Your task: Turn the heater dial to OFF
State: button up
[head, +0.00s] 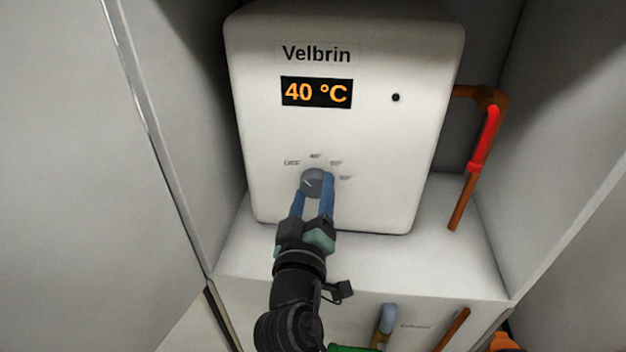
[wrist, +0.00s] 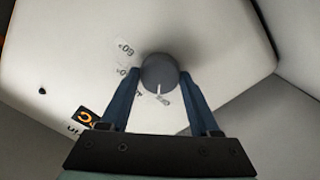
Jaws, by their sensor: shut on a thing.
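The round grey heater dial (head: 313,181) sits low on the front of the white heater (head: 390,160). The two blue fingers of my gripper (head: 314,188) are shut on it, one on each side. The wrist view also shows the dial (wrist: 157,69) between the fingertips. The dial's white pointer line points to the upper left in the head view, towards the leftmost label (head: 292,162), which looks like OFF but is blurred. In the wrist view the pointer (wrist: 159,89) aims down at a small label beside it. The display (head: 317,93) reads 40 °C in orange.
The heater stands on a white ledge (head: 450,270) between grey side panels. A copper pipe (head: 461,200) with a red lever (head: 484,140) runs along its right side. A blue-ended pipe (head: 388,318) and a second copper pipe (head: 452,330) show below the ledge.

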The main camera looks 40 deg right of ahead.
jog(key=shift+n+p, duration=0.5)
jog(key=shift+n, duration=0.5)
jog(key=o, duration=1.4)
jog(key=shift+c, duration=0.2)
jog(key=shift+a, duration=0.1)
jog(key=v, duration=1.3)
jog(key=shift+b, duration=0.4)
